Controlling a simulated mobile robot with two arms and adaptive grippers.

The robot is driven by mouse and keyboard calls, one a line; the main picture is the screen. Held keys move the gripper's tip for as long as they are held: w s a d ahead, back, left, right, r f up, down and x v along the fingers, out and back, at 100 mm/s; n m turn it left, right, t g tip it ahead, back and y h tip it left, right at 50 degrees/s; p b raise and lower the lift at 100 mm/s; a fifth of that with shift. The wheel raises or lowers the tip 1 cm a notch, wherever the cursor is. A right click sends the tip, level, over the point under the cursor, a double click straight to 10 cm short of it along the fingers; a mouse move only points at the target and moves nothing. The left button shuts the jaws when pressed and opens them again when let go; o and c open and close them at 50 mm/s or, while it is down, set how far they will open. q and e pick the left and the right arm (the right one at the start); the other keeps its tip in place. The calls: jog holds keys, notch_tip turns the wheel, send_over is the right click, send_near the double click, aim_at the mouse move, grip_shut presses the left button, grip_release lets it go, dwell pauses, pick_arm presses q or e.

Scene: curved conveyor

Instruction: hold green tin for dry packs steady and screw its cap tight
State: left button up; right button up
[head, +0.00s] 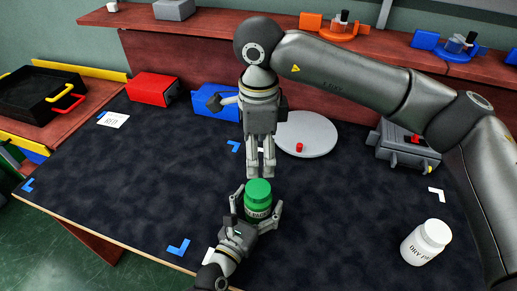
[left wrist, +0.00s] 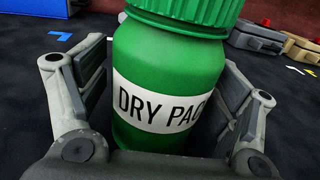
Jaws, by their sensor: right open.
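The green tin (head: 259,208) stands upright on the dark table mat near the front, with its ribbed green cap (head: 258,189) on top. In the left wrist view the tin (left wrist: 165,70) fills the middle, its white label reading DRY PAC, and the lower edge of the cap (left wrist: 185,12) shows. My left gripper (head: 256,207) comes from the front with a finger on each side of the tin's body, closed about it; exact contact is hard to see. My right gripper (head: 260,173) points down just above and behind the cap, its fingers slightly apart and empty.
A white DRY labelled bottle (head: 426,243) stands at right. Behind are a round grey plate (head: 307,136) with a red piece, a blue box (head: 217,102), a red box (head: 153,89) and a grey box (head: 403,146). A black tray (head: 40,96) sits at far left. The mat's left front is clear.

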pick_arm(q)
jog(key=v, duration=1.2)
dwell(0.5)
